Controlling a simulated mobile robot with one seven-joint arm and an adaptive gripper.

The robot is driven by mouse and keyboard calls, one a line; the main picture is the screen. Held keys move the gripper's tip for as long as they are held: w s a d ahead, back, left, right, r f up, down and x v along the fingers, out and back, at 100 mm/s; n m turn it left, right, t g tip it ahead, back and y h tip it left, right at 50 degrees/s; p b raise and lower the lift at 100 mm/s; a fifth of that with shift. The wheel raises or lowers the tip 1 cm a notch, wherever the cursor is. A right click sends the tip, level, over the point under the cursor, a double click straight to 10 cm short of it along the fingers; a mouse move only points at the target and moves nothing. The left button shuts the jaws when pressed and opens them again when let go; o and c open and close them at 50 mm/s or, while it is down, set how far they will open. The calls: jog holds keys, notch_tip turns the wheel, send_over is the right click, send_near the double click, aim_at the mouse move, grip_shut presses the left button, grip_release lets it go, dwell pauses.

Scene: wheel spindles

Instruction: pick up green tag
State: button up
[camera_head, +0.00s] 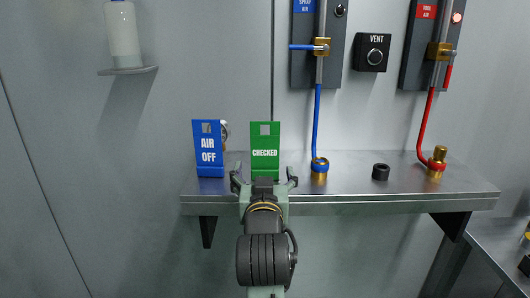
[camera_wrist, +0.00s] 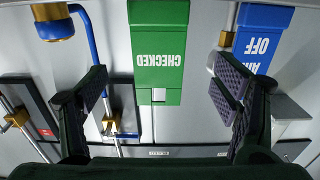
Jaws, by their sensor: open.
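The green tag (camera_head: 265,140), marked CHECKED, stands upright on the metal shelf (camera_head: 340,204) against the wall. In the wrist view the green tag (camera_wrist: 158,65) appears upside down, between and beyond my fingers. My gripper (camera_head: 264,178) is in front of the tag in the head view and hides its lower edge. In the wrist view my gripper (camera_wrist: 160,95) has its two fingers wide apart with nothing between the pads.
A blue AIR OFF tag (camera_head: 208,148) stands just left of the green tag. A brass fitting with blue hose (camera_head: 319,168), a black ring (camera_head: 380,172) and a brass fitting with red hose (camera_head: 436,165) stand to the right. A bottle (camera_head: 122,35) sits on a small ledge.

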aim_at(265, 159)
jog(key=w, duration=0.3)
jog(key=shift+p, duration=0.3)
jog(key=shift+w+d+f+p, duration=0.15)
jog(key=shift+w+p, duration=0.4)
jog(key=shift+w, duration=0.75)
jog(key=shift+w+a+f+p, duration=0.1)
jog(key=shift+w+p, duration=0.45)
jog(key=shift+w, duration=0.75)
jog(key=shift+c, duration=0.6)
jog(key=c, duration=1.2)
